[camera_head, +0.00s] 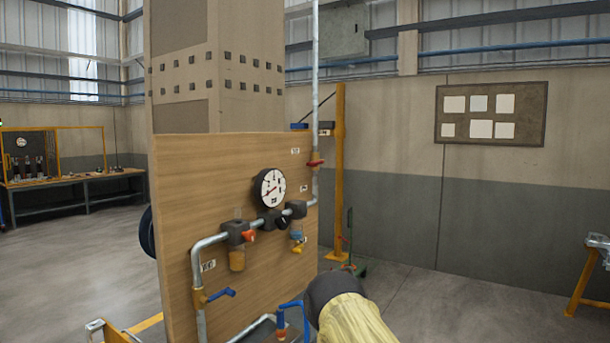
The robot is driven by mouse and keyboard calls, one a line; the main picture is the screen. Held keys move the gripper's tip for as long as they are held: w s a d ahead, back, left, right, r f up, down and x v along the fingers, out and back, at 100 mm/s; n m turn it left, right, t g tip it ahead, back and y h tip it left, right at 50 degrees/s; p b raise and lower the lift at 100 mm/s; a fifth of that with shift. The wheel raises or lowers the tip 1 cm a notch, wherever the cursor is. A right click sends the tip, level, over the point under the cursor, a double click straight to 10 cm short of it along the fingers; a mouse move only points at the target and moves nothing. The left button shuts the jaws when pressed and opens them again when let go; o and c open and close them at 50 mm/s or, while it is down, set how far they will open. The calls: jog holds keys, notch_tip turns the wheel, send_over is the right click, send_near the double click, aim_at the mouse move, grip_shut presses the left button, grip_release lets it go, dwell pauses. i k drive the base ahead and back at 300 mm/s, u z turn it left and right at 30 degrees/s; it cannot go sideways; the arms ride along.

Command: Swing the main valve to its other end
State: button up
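A wooden panel (200,175) carries grey piping with several valves; the labels are too small to read, so I cannot tell which is the main valve. At lower left, a brass valve (200,299) on the vertical pipe has a blue lever (222,293) sticking out to the right, across the pipe. A red handle (316,163) sits on the upright pipe at upper right. A round gauge (270,188) is above the middle fittings. My arm, with a yellow sleeve (352,322) and dark end, enters at bottom centre. I cannot make out gripper fingers.
A blue bent part (291,306) stands close left of my arm, partly cut off by the frame. A yellow post (339,170) stands behind the panel's right edge. A workbench (75,182) is at far left. Open floor (440,300) lies to the right.

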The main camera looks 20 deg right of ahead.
aim_at(315, 163)
jog(key=z, duration=0.55)
jog(key=k, duration=0.65)
jog(key=z, duration=0.35)
jog(key=i, duration=1.45)
jog(key=u, duration=0.35)
